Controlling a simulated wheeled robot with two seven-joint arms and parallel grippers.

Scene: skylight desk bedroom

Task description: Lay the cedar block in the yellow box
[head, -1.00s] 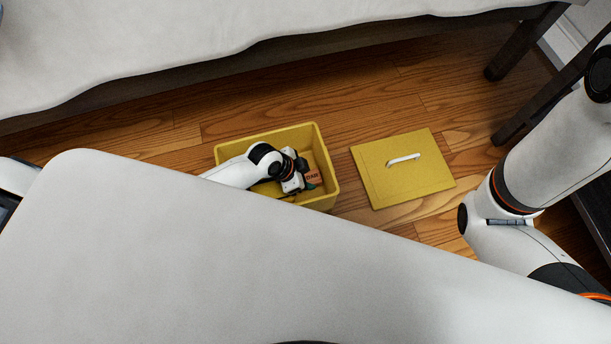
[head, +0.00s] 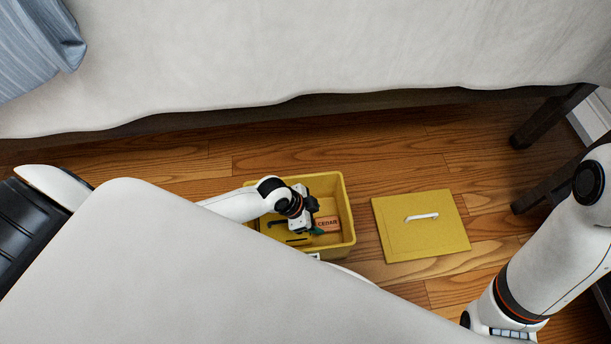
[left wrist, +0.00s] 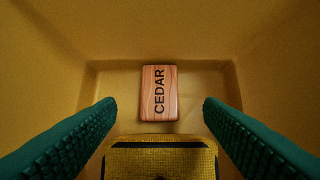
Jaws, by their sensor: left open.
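The cedar block (head: 328,223) is a small reddish-brown wooden block marked CEDAR. It lies on the floor of the open yellow box (head: 347,205). In the left wrist view the cedar block (left wrist: 159,93) lies flat on the box floor, beyond and between my fingers. My left gripper (head: 316,230) reaches down into the yellow box. Its green fingers (left wrist: 160,125) are wide apart, and neither touches the block. My right arm shows at the right of the head view, but its gripper is out of sight.
The yellow lid (head: 420,228) with a white handle lies on the wooden floor right of the box. Another yellow item with dark marks (left wrist: 160,158) is in the box near the block.

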